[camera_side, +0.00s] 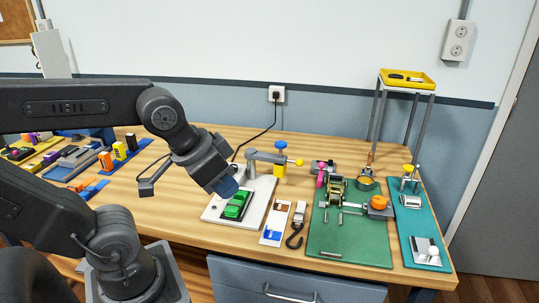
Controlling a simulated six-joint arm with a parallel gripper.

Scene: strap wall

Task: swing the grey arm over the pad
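The grey arm (266,157) sits on a grey post at the back of a white base plate (257,208) and points to the right. A blue knob (281,146) is on top of it, a yellow cylinder (279,170) hangs below, and a yellow ball (299,162) is at its tip. A green piece (237,204) lies on the plate's front part, and the grey arm is not over it. I cannot tell whether this piece or something near it is the pad. My gripper (228,188) points down above the plate's left side, apart from the grey arm; its fingers are unclear.
Right of the plate are a small white-and-blue board (275,223), a strap hook (295,238), a green board (349,248) with a ratchet, and a teal board (409,222). Several coloured parts (105,160) lie at left. A yellow tray stand (408,78) rises at the back right.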

